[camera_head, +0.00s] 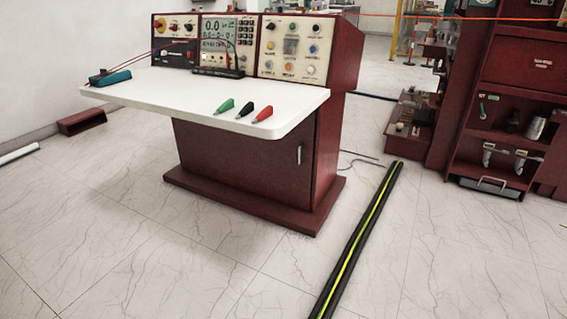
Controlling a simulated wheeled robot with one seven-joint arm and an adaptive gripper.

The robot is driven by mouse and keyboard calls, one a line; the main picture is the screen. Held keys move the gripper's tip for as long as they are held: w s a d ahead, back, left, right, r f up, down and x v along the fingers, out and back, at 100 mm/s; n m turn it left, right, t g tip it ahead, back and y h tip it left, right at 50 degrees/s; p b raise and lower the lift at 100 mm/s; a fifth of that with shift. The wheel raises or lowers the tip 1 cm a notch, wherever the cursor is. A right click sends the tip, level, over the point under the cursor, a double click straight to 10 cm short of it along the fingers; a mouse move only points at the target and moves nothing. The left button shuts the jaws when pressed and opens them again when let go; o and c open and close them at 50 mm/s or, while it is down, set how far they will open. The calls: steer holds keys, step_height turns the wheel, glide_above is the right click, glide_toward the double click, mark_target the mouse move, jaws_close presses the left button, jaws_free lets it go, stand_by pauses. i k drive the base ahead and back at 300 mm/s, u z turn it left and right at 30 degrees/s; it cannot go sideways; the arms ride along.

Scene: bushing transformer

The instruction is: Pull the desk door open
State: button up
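The desk (205,102) has a white top and a dark red base, and stands left of centre. Its door (243,160) is the dark red front panel below the top, and it looks shut. A small silver upright handle (299,154) sits near the door's right edge. The upper part of the door is hidden behind the overhanging top. My gripper and arm do not show in this view.
Green, black and red clips (244,110) lie near the top's front edge. A black and yellow cable strip (362,240) crosses the floor right of the desk. A dark red shelf unit (500,130) stands at right. The tiled floor in front is clear.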

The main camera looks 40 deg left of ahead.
mark_target(280, 170)
steer(key=u, duration=1.9)
steer(key=i, duration=0.45)
steer(key=z, duration=0.3)
